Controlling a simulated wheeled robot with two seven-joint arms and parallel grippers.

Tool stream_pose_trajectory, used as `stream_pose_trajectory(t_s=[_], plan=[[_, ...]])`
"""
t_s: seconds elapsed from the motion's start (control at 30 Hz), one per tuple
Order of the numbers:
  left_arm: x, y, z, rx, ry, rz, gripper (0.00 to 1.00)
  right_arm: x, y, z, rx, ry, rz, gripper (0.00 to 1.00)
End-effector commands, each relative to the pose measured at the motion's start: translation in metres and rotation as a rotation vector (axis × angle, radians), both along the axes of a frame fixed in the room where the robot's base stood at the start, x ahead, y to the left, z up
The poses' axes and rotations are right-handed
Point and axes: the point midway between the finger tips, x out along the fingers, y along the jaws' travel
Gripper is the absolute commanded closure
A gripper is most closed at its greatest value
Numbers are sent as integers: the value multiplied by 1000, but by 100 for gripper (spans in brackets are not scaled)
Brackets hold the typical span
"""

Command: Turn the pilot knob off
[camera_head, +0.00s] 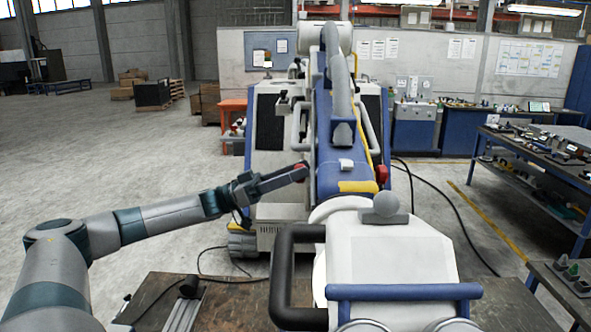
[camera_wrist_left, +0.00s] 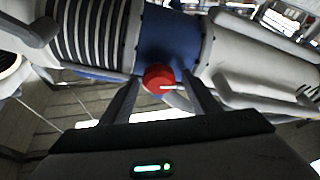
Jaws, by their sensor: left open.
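A round red knob (camera_wrist_left: 158,78) with a white pointer mark sits on the blue section of the microscope arm. I take it as the pilot knob. The mark points right in the left wrist view. My left gripper (camera_head: 301,172) is open, its fingers on either side of the knob in that view; I cannot tell whether they touch it. In the head view the red knob (camera_head: 300,165) is partly hidden by the fingertips. The blue and white microscope arm (camera_head: 325,150) rises in the middle. My right gripper is out of view.
A second red knob (camera_head: 382,174) is on the right side of the blue arm. A white housing with a black handle (camera_head: 283,270) fills the near foreground. A workbench with tools (camera_head: 530,165) stands at the right. The floor at the left is open.

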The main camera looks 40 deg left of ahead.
Motion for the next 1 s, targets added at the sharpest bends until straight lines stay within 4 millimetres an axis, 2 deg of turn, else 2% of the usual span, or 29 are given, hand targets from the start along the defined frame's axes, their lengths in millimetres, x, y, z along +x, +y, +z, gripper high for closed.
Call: stream_pose_trajectory(t_s=[0.17, 0.33, 0.37, 0.67, 1.0], plan=[[0, 0, 0, 0, 0, 0, 45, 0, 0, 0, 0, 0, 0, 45], [0, 0, 0, 0, 0, 0, 83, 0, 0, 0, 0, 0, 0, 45], [0, 0, 0, 0, 0, 0, 85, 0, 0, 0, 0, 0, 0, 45], [0, 0, -1, 11, -13, 1, 85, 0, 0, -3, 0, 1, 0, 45], [0, 0, -3, 100, -123, 1, 85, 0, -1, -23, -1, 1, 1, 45]])
